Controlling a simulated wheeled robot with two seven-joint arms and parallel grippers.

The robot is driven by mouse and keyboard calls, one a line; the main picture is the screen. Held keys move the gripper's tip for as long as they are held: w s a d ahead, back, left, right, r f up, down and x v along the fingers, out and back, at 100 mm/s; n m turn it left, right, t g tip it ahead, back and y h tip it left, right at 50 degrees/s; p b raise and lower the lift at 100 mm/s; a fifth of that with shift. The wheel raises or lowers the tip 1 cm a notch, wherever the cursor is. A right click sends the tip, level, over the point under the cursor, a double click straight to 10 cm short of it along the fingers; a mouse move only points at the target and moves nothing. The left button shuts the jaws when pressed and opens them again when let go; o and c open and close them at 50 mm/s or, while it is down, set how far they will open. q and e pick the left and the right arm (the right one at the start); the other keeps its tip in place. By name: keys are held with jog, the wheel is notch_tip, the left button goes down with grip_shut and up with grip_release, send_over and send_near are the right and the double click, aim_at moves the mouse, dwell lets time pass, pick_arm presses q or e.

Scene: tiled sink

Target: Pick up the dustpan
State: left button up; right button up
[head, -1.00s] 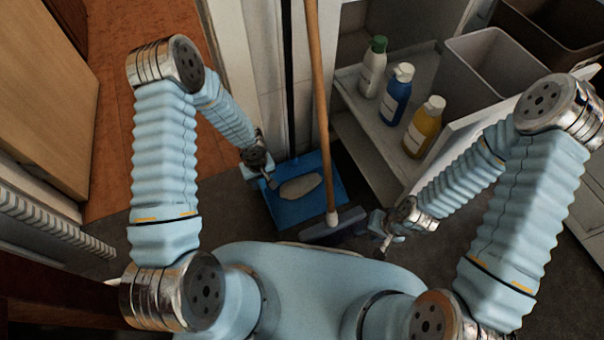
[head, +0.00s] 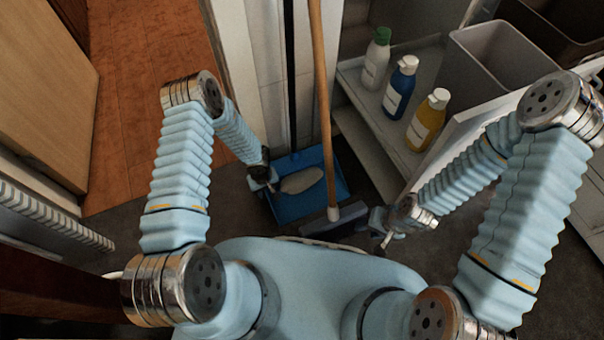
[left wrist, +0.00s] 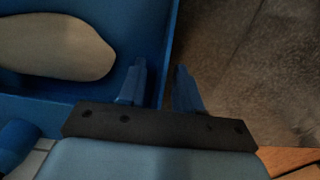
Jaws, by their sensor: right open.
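The blue dustpan (head: 292,211) lies on the dark floor, with a pale oval object (head: 301,180) in it. A thin dark pole (head: 290,70) rises behind the pan. My left gripper (head: 268,184) is at the pan's left side. In the left wrist view the two blue fingertips (left wrist: 158,88) are spread apart. The rim of the dustpan (left wrist: 166,45) runs between them, one finger over the pan and one over the floor; contact cannot be told. My right gripper (head: 384,238) is open and empty, right of the broom head.
A broom with a wooden handle (head: 319,90) and grey head (head: 335,220) stands at the pan's right front. A shelf (head: 365,105) with white, blue (head: 399,88) and yellow (head: 427,122) bottles and a grey bin (head: 492,65) are at right. A wall edge is behind.

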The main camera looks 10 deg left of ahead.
pick_arm(q)
grip_shut()
dwell(1.4)
